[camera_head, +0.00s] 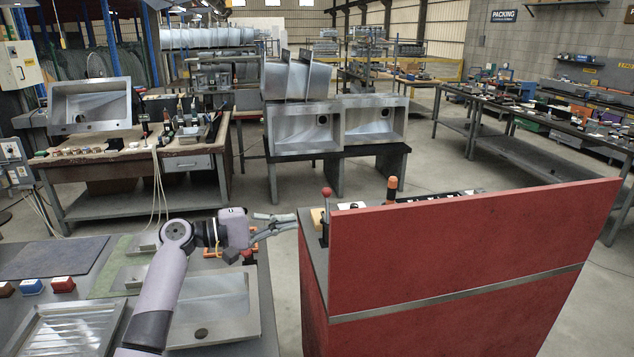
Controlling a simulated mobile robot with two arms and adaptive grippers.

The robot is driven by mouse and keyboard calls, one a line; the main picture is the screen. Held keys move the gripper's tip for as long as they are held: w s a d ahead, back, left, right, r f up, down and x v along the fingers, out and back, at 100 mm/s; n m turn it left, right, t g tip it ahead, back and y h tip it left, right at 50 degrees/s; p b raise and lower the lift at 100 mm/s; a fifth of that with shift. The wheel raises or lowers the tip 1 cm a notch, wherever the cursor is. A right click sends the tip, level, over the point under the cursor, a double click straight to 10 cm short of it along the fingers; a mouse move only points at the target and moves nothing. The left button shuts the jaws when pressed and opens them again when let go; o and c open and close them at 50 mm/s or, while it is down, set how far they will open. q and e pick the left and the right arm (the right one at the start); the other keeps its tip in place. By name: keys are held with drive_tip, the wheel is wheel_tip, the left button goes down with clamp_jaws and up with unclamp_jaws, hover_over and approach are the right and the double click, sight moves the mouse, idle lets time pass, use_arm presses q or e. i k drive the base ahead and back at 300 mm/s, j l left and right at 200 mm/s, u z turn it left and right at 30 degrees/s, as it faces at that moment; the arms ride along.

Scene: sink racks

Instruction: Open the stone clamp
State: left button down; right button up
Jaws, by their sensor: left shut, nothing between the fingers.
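My left gripper (294,223) reaches right from the wrist, over the gap between the left bench and the red-panelled machine. Its fingers are shut and empty, with their tips close to the machine's left edge; I cannot tell whether they touch it. A lever with a red ball knob (326,192) stands upright on the machine top, just right of and above the fingertips. It may belong to the stone clamp, but the tall red panel (460,250) hides most of the machine top. A tan block (317,217) sits beside the lever. My right gripper is not in view.
An orange-topped post (392,187) rises behind the panel. Below my left arm, the left bench holds a steel sink (250,318), a ribbed steel tray (70,330) and small red and blue blocks. Open floor (430,170) lies beyond the machine.

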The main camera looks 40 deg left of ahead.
sight(326, 192)
drive_tip(key=i+j, duration=0.45)
drive_tip(key=j, duration=0.15)
drive_tip(key=i+j, duration=0.45)
drive_tip(key=j, duration=0.1)
